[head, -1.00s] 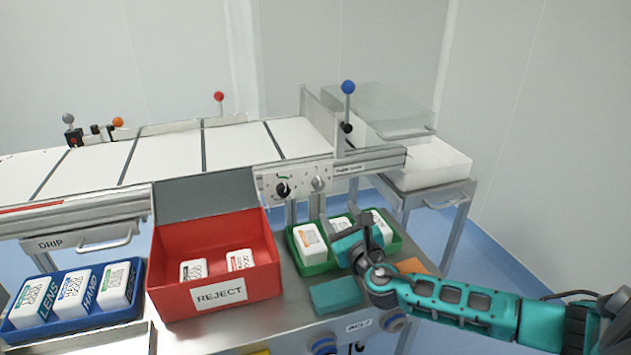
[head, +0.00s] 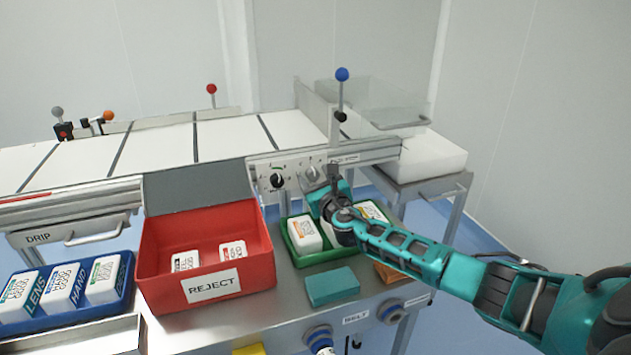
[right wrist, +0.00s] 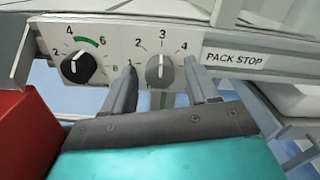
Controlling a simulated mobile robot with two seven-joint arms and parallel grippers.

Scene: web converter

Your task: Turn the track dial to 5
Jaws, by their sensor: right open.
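Two dials sit on a pale panel on the machine's front. In the right wrist view the grey dial (right wrist: 159,72) has a scale with 1, 2, 3 and 4 in sight, and its mark points up near 3. The black dial (right wrist: 79,66) to its left has a scale of even numbers with a green arc. I cannot read a name for either dial. My right gripper (right wrist: 160,66) is open, its fingers on either side of the grey dial; contact cannot be told. In the head view my right gripper (head: 324,180) is just in front of the panel. My left gripper is out of view.
A red REJECT box (head: 160,265) stands left of the arm, its raised grey lid near the panel. A green tray (head: 313,258) with white packs lies below my gripper. A blue-knobbed lever (head: 342,75) rises behind. A PACK STOP label (right wrist: 237,56) is right of the dials.

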